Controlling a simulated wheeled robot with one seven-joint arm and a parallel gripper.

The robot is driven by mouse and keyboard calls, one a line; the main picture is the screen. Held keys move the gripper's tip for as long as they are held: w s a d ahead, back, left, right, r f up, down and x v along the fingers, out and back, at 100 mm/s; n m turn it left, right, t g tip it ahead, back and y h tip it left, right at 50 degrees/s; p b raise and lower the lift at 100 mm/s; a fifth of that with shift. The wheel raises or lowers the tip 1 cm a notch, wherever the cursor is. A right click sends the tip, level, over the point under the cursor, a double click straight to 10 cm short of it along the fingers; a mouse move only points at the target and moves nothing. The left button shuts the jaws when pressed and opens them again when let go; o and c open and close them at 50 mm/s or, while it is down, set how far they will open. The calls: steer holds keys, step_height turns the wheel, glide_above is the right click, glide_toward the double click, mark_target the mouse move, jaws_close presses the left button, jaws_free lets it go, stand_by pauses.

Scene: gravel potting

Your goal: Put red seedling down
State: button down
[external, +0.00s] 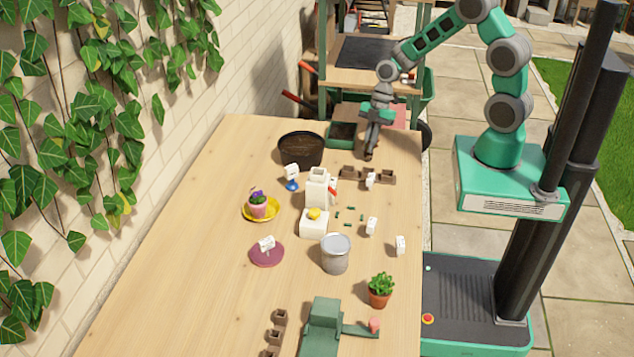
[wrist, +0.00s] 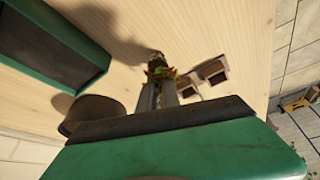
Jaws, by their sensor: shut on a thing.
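My gripper (external: 370,146) is over the far right part of the table, pointing down. In the wrist view its fingers (wrist: 161,90) are shut on the red seedling (wrist: 160,72), a small plant with reddish and green leaves. A dark root plug shows beyond the leaves, close above the wood; I cannot tell if it touches. In the external view the seedling is mostly hidden by the fingers. A row of brown peat cells (external: 388,177), with a white label (external: 370,180) in front, stands just nearer the camera; the cells also show beside the fingers in the wrist view (wrist: 214,72).
A dark round pot (external: 300,148) stands left of my gripper, and a green tray (external: 342,133) lies behind. The left side is clear.

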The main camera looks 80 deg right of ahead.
steer(key=shift+f, duration=0.2)
steer(key=c, duration=1.6)
jaws_free()
steer(key=shift+o, duration=0.2)
steer(key=b+v, duration=0.2)
steer(key=v, duration=1)
steer(key=s+a+r+m+t+h, duration=0.1)
steer(key=s+a+r+m+h, duration=0.1)
steer(key=a+m, duration=0.4)
steer(key=s+a+r+m+t+h, duration=0.1)
steer(key=s+a+r+m+h, duration=0.1)
steer(key=s+a+r+m, duration=0.2)
steer(key=s+a+m, duration=0.2)
steer(key=a+m, duration=0.1)
steer(key=shift+s+r, duration=0.3)
steer(key=shift+s, duration=0.1)
steer(key=shift+a, duration=0.15)
